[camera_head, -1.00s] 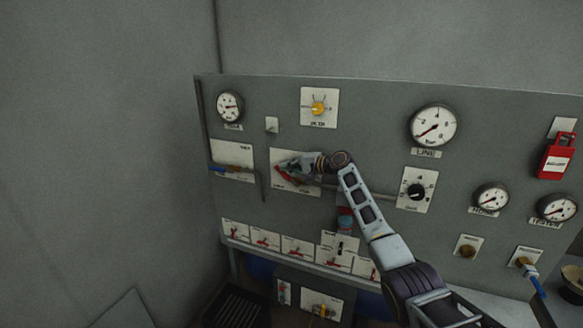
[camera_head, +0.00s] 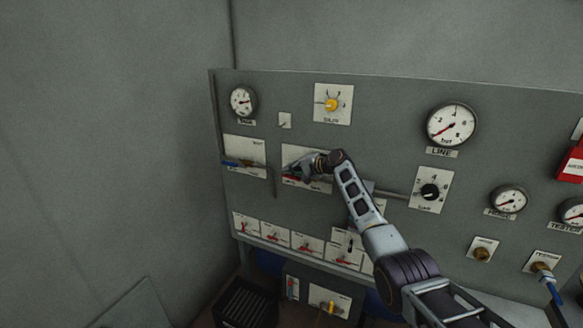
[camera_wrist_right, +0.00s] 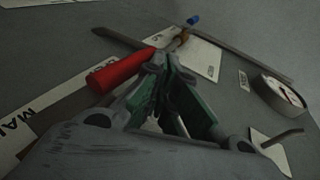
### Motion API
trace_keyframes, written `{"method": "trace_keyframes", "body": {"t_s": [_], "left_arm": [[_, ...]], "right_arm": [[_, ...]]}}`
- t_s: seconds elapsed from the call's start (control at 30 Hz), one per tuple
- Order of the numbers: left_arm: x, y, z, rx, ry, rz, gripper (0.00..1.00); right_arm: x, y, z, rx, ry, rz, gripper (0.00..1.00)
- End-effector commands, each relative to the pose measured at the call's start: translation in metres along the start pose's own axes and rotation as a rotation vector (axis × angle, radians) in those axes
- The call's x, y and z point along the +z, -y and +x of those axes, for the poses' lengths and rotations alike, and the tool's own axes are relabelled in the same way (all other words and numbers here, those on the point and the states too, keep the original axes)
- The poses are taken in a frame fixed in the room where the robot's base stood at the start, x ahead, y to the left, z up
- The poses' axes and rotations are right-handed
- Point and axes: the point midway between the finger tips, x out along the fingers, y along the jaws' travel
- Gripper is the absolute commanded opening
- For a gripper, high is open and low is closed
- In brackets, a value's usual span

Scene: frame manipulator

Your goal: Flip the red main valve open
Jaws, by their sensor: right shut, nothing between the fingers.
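The red main valve handle (camera_head: 289,178) sits on a white plate (camera_head: 291,153) left of centre on the grey panel. It is partly hidden by my right gripper (camera_head: 297,171). In the right wrist view the red handle (camera_wrist_right: 118,72) lies just left of the green-padded fingers (camera_wrist_right: 158,62), its far end close to the fingertips. The right gripper is shut with nothing in it. The handle is beside the fingers, not between them; I cannot tell whether they touch. My left gripper is not in view.
A blue-handled valve (camera_head: 238,163) sits left of the main valve. A grey rod (camera_head: 274,182) hangs between them. A row of small red levers (camera_head: 308,246) is below. The black knob (camera_head: 429,191) and LINE gauge (camera_head: 451,124) are to the right. Open space lies left of the panel.

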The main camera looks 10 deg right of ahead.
Motion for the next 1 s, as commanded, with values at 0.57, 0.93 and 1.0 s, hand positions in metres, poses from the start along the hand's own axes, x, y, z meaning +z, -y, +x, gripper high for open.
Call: {"method": "trace_keyframes", "body": {"t_s": [0.57,0.93,1.0], "left_arm": [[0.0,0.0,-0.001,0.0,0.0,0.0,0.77],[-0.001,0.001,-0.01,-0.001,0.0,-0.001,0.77],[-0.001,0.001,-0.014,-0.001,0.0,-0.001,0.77]], "right_arm": [[0.0,-0.001,0.001,0.013,0.0,-0.003,0.0],[0.002,0.01,-0.002,0.013,0.0,-0.003,0.0],[0.002,0.013,-0.002,0.012,0.0,-0.003,0.0]]}}
